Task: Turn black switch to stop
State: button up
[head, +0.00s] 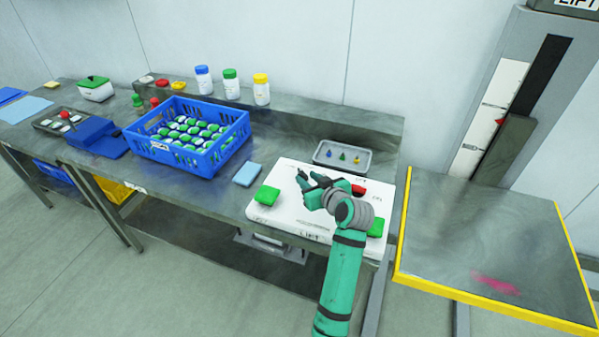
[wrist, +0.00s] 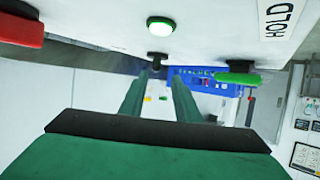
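The black switch (wrist: 157,58) is a small dark knob on the white control box (head: 290,220). In the wrist view it shows just beyond and between my two green fingertips. My gripper (wrist: 158,72) has a clear gap between its fingers and looks open. Whether either finger touches the knob I cannot tell. In the head view my gripper (head: 310,185) is over the middle of the box, and the switch cannot be made out apart from the dark fingers there. The switch's stop marking is not readable.
The box also carries a red pad (head: 358,189) and green pads (head: 267,195) (head: 376,227). A grey tray (head: 342,157) lies behind it. A blue crate (head: 188,137) of green-lidded jars stands left. A yellow-edged lift platform (head: 490,240) is at right.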

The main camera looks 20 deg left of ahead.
aim_at(303, 173)
jog(key=x, duration=0.4)
jog(key=shift+w+d+f, duration=0.15)
jog(key=shift+w+f, duration=0.1)
jog(key=shift+w, duration=0.35)
jog(key=shift+x, duration=0.75)
jog(key=c, duration=0.6)
grip_shut()
